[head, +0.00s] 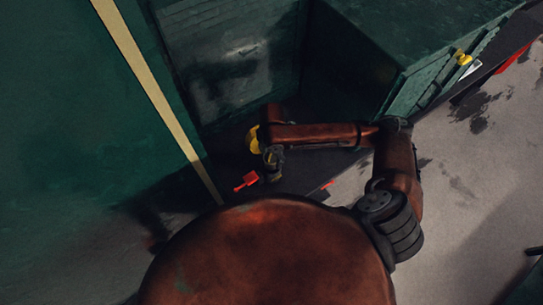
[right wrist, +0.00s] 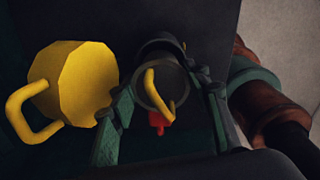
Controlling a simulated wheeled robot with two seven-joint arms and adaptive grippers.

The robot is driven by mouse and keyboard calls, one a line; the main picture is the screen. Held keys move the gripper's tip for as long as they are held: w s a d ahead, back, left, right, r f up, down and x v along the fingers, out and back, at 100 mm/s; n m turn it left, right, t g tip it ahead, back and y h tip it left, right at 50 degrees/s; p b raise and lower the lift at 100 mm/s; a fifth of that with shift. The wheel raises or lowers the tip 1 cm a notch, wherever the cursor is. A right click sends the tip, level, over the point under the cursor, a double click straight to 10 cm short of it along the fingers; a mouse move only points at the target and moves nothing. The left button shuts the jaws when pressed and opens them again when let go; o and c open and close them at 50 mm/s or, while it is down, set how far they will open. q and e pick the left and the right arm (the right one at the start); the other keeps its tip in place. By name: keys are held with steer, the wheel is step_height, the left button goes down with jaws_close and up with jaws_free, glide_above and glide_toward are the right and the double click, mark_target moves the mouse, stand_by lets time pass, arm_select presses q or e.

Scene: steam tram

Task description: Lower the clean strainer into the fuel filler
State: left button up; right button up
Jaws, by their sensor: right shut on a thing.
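My right gripper (head: 273,157) points down at the end of my reddish-brown arm, near the green wall. In the right wrist view, its two green-and-black fingers (right wrist: 162,98) close on a dark round strainer (right wrist: 152,52) with a yellow loop handle (right wrist: 152,88). I take this for the strainer; its mesh does not show. A fuel filler cannot be made out for certain; the held thing and fingers hide what lies beneath. My left gripper is not in view.
A yellow can-like thing with a handle (right wrist: 75,85) stands close left of the fingers; it also shows in the head view (head: 253,140). A red object (head: 246,181) lies nearby. Green panels enclose the spot; open grey floor (head: 470,190) is right.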

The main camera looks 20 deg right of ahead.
steer(key=shift+f+b, duration=0.35)
steer(key=shift+f, duration=1.3)
stand_by(0.7)
steer(key=shift+f, duration=0.4)
steer(key=o, duration=1.2)
steer(key=shift+o, duration=0.5)
steer(key=o, duration=0.4)
